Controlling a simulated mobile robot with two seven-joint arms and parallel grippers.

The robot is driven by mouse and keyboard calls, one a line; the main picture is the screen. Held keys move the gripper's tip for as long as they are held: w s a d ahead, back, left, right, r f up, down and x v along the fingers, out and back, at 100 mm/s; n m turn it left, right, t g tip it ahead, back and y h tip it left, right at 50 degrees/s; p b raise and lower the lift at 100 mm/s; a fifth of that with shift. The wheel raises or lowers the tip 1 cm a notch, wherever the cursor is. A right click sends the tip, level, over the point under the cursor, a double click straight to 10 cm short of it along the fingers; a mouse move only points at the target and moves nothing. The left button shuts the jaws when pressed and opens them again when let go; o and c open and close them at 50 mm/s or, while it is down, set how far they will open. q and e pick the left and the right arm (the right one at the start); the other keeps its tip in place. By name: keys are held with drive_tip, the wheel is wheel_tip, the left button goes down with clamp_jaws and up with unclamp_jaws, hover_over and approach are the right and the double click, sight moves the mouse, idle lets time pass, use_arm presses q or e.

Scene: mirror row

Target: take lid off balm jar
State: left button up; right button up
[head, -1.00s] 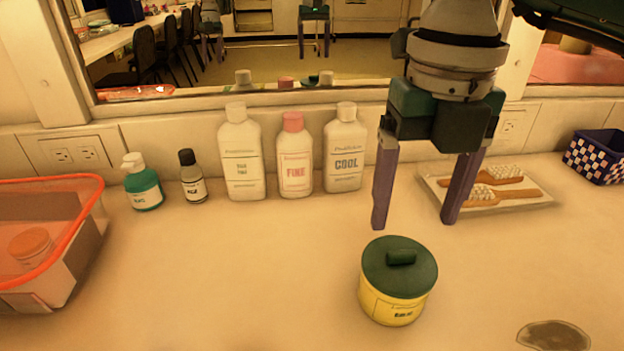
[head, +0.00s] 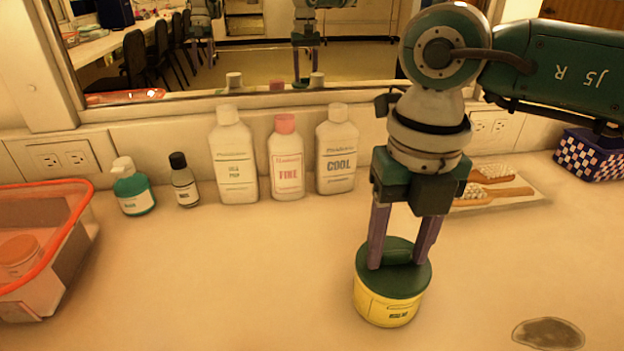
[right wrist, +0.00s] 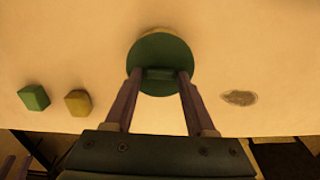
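The balm jar (head: 385,307) is a round yellow tub standing upright on the counter, with its dark green lid (head: 400,287) on it. The lid also shows from above in the right wrist view (right wrist: 160,52). My right gripper (head: 397,264) points down over the jar. Purple fingers, apparently my left gripper (right wrist: 14,168), show cut off at the lower left corner of the right wrist view.
Three tall bottles (head: 286,165), a green bottle (head: 133,190) and a small dark-capped bottle (head: 184,183) line the wall. An orange-rimmed bin (head: 75,235) is at left. Brushes (head: 495,192) lie behind the arm. A dark patch (head: 548,334) is at right. Green (right wrist: 34,97) and yellow (right wrist: 78,102) blocks sit near the edge.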

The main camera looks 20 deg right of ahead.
drive_tip(key=c, duration=0.7)
clamp_jaws()
drive_tip(key=shift+r, duration=0.15)
